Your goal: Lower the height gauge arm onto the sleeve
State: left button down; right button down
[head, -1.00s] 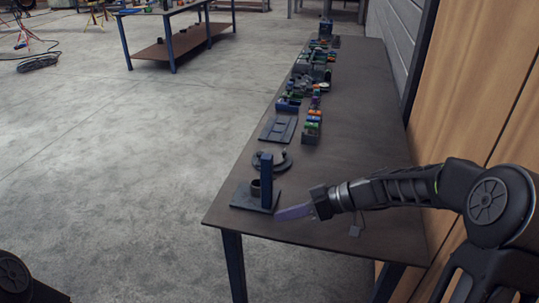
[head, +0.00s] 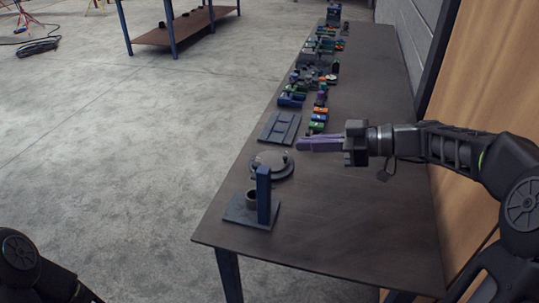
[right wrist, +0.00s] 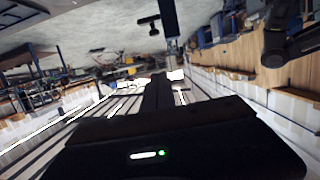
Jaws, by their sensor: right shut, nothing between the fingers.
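The height gauge stands near the table's front left corner in the head view: a dark flat base (head: 242,214) with an upright blue post (head: 264,196). The sleeve (head: 252,197), a short dark ring, stands on the base just left of the post and is partly hidden by it. I cannot make out a separate gauge arm lying over the sleeve. My right gripper (head: 304,144) is shut and empty, its purple fingers pointing left, above the table farther back than the gauge and apart from it. My left gripper is out of view.
A round flanged disc (head: 271,165) lies just behind the gauge, with a flat slotted plate (head: 280,128) beyond it. Several small coloured parts and blocks line the table (head: 340,230) toward the back. The table's front right is clear. A wooden panel stands along the right.

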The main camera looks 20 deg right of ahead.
jog(key=w+a+f+p, duration=0.5)
jog(key=a+f, duration=0.1)
jog(key=a, duration=0.2)
jog(key=shift+w+f, duration=0.15)
jog(key=shift+f, duration=0.15)
dwell(0.3)
notch_tip(320, 180, down, 9)
jog(key=b, duration=1.8)
jog(key=shift+f+b, duration=0.15)
jog(key=shift+b, duration=0.15)
jog(key=shift+a, duration=0.1)
jog(key=s+d+r+b, duration=0.1)
jog(key=s+d+r, duration=0.4)
jog(key=d, duration=0.3)
jog(key=shift+s+d+r, duration=0.15)
jog(key=shift+r, duration=0.75)
